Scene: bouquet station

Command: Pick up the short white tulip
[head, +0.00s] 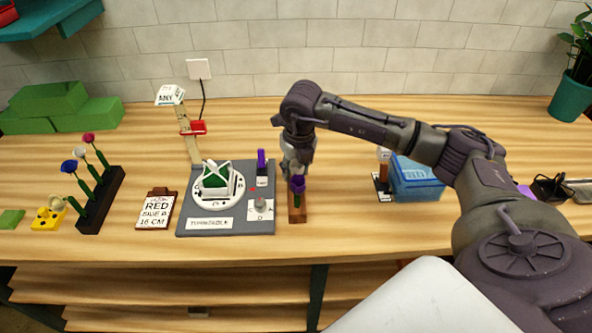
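A white flower head (80,152) on a green stem stands in a dark rack (101,208) at the left, between a blue flower (69,165) and a dark pink one (88,138). I cannot tell whether it is the short tulip. My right gripper (297,170) is far from it, pointing down over a small wooden stand (297,215) at the middle. A purple flower (298,185) on a green stem shows at the stand, just below the gripper's fingers. Whether the fingers touch it is unclear, and the gripper may hide other flowers behind it. My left gripper is out of view.
A grey board (188,212) with a round white fixture (215,201) lies left of my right gripper. A blue bin (418,185) stands to the right. Green blocks (88,115) sit at back left.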

